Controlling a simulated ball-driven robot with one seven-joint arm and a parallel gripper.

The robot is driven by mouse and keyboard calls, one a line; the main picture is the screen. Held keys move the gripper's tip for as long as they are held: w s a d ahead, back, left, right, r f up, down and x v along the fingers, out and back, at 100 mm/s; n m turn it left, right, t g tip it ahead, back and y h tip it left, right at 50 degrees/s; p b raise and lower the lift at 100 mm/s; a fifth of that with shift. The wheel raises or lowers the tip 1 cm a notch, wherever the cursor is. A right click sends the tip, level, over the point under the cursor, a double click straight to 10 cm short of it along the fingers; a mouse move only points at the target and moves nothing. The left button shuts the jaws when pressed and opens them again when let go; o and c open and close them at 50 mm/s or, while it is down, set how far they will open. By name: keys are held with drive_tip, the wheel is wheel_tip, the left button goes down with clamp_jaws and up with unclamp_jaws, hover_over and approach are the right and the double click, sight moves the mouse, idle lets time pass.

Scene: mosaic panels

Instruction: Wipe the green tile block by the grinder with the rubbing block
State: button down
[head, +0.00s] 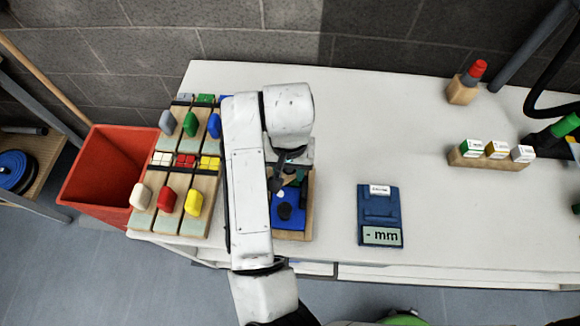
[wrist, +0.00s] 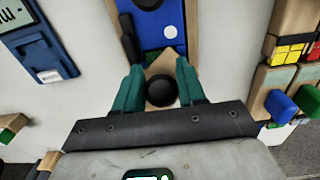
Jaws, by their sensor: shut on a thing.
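In the wrist view, my gripper (wrist: 161,90) has its teal fingers closed on the sides of a wooden block with a round black knob, the rubbing block (wrist: 160,62). The block is over the end of a wooden tray with a blue bottom (wrist: 152,32); I cannot tell whether it touches. In the head view my arm hides most of the block, and the tray (head: 308,222) shows below my gripper. A green and black tool, perhaps the grinder (head: 564,125), lies at the right edge. A green-labelled piece (head: 472,148) sits in a wooden rack left of it; I cannot tell if it is the green tile block.
A blue gauge (head: 379,210) lies right of the tray. Panels with coloured tiles and knobs (head: 183,190) stand at the left, beside a red bin (head: 100,165). A red-topped wooden block (head: 463,92) stands at the back.

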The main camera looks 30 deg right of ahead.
drive_tip(key=shift+w+d+r+p, duration=0.1)
drive_tip(key=shift+w+d+p, duration=0.15)
drive_tip(key=shift+w+d, duration=0.35)
drive_tip(key=shift+w+d+r+p, duration=0.1)
drive_tip(key=shift+w+d+p, duration=0.1)
drive_tip(key=shift+w+d, duration=0.35)
drive_tip(key=shift+w+d+f, duration=0.1)
drive_tip(key=shift+w+d, duration=0.2)
drive_tip(key=shift+w, duration=0.25)
drive_tip(key=shift+w+d+f, duration=0.1)
drive_tip(key=shift+w+d, duration=0.15)
drive_tip(key=shift+w, duration=0.25)
wheel_tip(320, 180, up, 6)
drive_tip(key=p, duration=0.5)
drive_tip(key=shift+p, duration=0.4)
wheel_tip(320, 180, up, 3)
drive_tip(key=shift+r+p, duration=0.1)
drive_tip(key=shift+p, duration=1)
